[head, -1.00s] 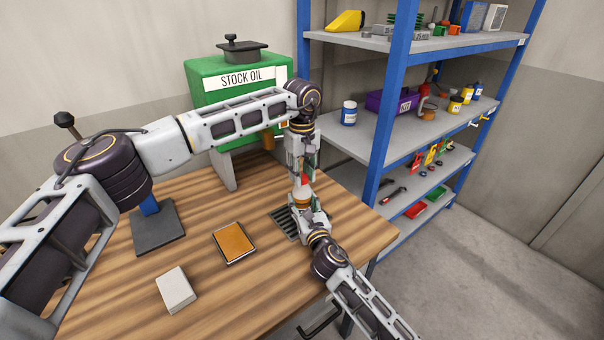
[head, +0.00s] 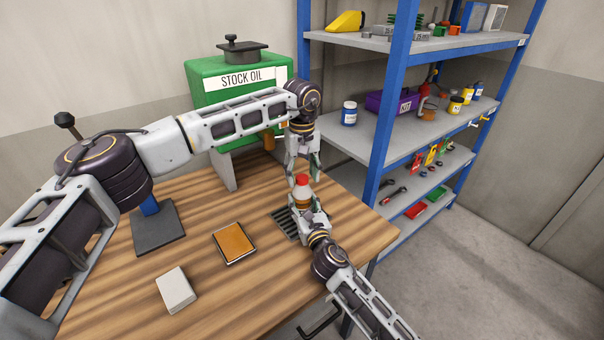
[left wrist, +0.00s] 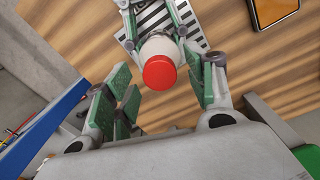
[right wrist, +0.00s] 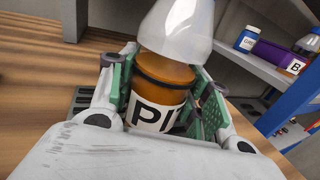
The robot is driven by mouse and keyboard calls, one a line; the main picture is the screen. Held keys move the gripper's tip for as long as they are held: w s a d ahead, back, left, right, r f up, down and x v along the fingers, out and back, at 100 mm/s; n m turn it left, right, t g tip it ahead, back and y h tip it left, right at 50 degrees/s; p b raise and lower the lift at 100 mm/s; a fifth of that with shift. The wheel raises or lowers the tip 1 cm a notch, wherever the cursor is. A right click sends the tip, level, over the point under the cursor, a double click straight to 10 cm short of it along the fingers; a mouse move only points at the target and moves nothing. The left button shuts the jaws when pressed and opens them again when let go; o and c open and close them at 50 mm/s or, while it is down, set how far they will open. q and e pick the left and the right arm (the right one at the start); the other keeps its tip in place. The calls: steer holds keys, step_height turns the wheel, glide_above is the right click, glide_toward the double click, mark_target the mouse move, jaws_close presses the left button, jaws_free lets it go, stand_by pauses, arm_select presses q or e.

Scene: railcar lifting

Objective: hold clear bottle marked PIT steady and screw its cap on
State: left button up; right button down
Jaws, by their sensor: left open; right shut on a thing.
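The clear bottle marked PIT (right wrist: 160,92) holds amber liquid and stands upright over the drain grate. My right gripper (right wrist: 165,105) is shut around its lower body, and the label shows between the fingers. The red cap (head: 301,180) sits on top of the bottle; it also shows in the left wrist view (left wrist: 160,72). My left gripper (head: 303,176) is directly above the cap, pointing down. Its green-padded fingers are spread on both sides, apart from the cap. How tight the cap is cannot be told.
A green stock oil tank (head: 215,90) stands behind on the wooden table (head: 120,290). An orange notepad (head: 234,242) and a grey block (head: 176,289) lie left of the bottle. A blue-framed shelf (head: 386,110) stands close on the right.

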arm_select(q)
steer(key=shift+r, duration=0.15)
step_height(320, 180, up, 12)
stand_by(0.7)
arm_select(e)
steer(key=c, duration=0.6)
jaws_free()
steer(key=shift+s, duration=0.15)
steer(key=shift+v, duration=5.85)
arm_select(q)
steer(key=shift+s+f, duration=0.1)
steer(key=shift+f, duration=0.1)
arm_select(e)
steer(key=shift+s+d+f, duration=0.1)
